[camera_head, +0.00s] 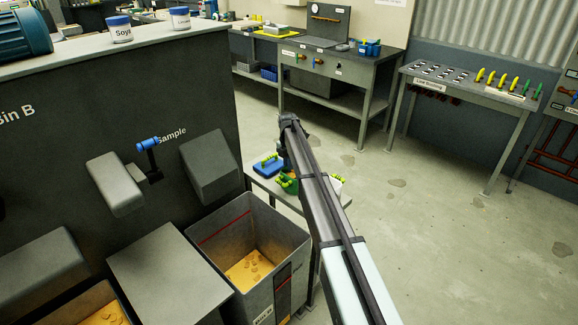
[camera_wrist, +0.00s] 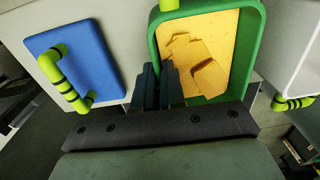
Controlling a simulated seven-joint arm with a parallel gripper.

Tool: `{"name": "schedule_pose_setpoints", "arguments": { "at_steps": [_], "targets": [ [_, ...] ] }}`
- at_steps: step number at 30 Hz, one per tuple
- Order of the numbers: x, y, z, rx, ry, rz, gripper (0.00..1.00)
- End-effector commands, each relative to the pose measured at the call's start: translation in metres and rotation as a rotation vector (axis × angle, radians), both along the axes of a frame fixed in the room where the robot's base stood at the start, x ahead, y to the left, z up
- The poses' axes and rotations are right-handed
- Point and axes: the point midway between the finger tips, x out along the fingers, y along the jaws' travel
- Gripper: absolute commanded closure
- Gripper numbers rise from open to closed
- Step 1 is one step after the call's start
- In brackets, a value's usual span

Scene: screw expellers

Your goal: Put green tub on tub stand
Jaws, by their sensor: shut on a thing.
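The green tub (camera_wrist: 250,72) fills the upper right of the wrist view. It has a thick green rim, a pale yellow inside and several tan flakes in it. My gripper (camera_wrist: 159,75) is shut on the tub's near left wall. In the head view the green tub (camera_head: 287,186) is partly hidden by my arm, over or on a small grey table (camera_head: 258,183); I cannot tell whether it touches the top. No stand is labelled, so I cannot tell whether this table is the tub stand.
A blue tub or lid with a yellow-green handle (camera_wrist: 82,62) lies left of the green tub. A white one (camera_head: 336,184) stands to the right. An open bin of tan flakes (camera_head: 214,236) stands in front of the table. The floor to the right is clear.

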Motion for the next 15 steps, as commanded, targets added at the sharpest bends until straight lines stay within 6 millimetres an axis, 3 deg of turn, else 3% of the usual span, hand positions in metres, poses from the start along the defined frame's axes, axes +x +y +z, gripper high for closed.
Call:
{"name": "schedule_pose_setpoints", "arguments": {
  "at_steps": [4,5,6,12,15],
  "targets": [
    [0.0,0.0,-0.0017,0.0,0.0,0.0,1.0],
    [0.0,0.0,-0.0015,0.0,0.0,0.0,0.88],
    [0.0,0.0,-0.0013,0.0,0.0,0.0,0.84],
    [0.0,0.0,-0.0012,0.0,0.0,0.0,0.65],
    [0.0,0.0,-0.0011,0.0,0.0,0.0,0.65]
  ]
}}
